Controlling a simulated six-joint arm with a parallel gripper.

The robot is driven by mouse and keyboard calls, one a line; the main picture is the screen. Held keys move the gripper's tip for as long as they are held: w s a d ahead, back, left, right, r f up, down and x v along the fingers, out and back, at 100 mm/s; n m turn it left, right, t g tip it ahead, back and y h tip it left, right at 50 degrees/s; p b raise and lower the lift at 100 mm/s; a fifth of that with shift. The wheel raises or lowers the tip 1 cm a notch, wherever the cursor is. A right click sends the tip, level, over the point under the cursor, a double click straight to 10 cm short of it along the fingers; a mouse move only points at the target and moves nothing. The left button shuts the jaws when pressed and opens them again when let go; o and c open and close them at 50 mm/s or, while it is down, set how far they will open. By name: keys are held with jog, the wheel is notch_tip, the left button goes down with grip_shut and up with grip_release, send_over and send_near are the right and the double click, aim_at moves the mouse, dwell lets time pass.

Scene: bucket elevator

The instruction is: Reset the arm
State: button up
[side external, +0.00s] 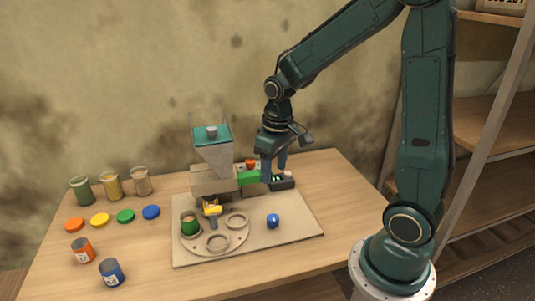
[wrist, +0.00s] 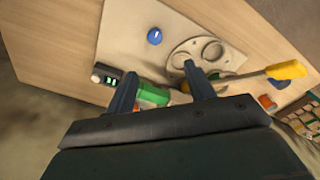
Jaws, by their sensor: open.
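My gripper (side external: 273,168) is low over the back right of the beige base board (side external: 300,228), beside the small feeder machine. In the wrist view my gripper (wrist: 158,75) has its two fingers spread apart. A green part (wrist: 153,95) shows between the fingers, and it also shows as a green block (side external: 249,177) in the side view. I cannot tell whether the fingers touch it. My arm reaches out from its base at the right and bends down to the board.
A hopper (side external: 212,150) stands left of my gripper, with a yellow-ended lever (side external: 212,211) in front. A small dark display box (side external: 283,182) is close to my gripper. Jars, lids and cans stand at the left. A shelf (side external: 490,130) is at right.

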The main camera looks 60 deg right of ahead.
jog(key=s+a+r+n+t, duration=0.1)
jog(key=s+a+r+t, duration=0.3)
jog(key=s+a+r, duration=0.3)
jog(key=s+r, duration=0.5)
jog(key=s, duration=0.1)
jog(key=shift+s+a+r+t, duration=0.35)
jog(key=shift+t, duration=0.05)
